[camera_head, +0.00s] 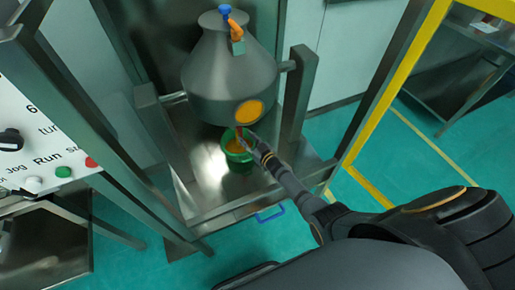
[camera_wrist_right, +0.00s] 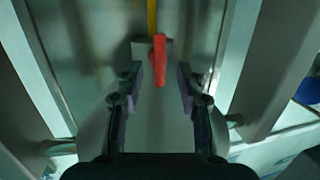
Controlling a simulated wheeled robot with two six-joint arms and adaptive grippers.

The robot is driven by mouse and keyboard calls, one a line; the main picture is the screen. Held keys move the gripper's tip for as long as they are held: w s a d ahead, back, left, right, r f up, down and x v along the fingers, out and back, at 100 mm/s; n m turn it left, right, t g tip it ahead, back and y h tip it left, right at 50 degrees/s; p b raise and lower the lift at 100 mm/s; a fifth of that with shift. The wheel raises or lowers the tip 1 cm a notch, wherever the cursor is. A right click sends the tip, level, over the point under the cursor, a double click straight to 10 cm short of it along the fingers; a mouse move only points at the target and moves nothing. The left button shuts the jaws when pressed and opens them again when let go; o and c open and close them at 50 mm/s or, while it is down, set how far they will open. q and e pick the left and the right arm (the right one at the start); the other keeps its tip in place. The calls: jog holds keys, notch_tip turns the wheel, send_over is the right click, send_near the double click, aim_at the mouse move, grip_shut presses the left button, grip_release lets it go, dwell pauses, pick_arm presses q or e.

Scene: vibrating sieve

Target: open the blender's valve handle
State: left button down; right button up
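The blender is a grey cone-shaped vessel (camera_head: 232,75) hung in a metal frame, with an orange round face (camera_head: 249,111) low on its front. A red valve handle (camera_head: 239,132) sits below that face, partly hidden by my right gripper (camera_head: 258,146). In the right wrist view the red handle (camera_wrist_right: 159,60) points towards me, between the two spread fingers of my right gripper (camera_wrist_right: 160,84). A gap shows on both sides, so the fingers do not appear to touch it. My left gripper is not in view.
A green bucket (camera_head: 236,158) with orange contents stands under the blender on the metal table (camera_head: 215,207). Frame posts (camera_head: 298,92) stand at both sides. A control panel (camera_head: 38,130) is at the left, a yellow frame (camera_head: 392,88) at the right.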

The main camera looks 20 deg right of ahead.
jog(key=v, duration=0.9)
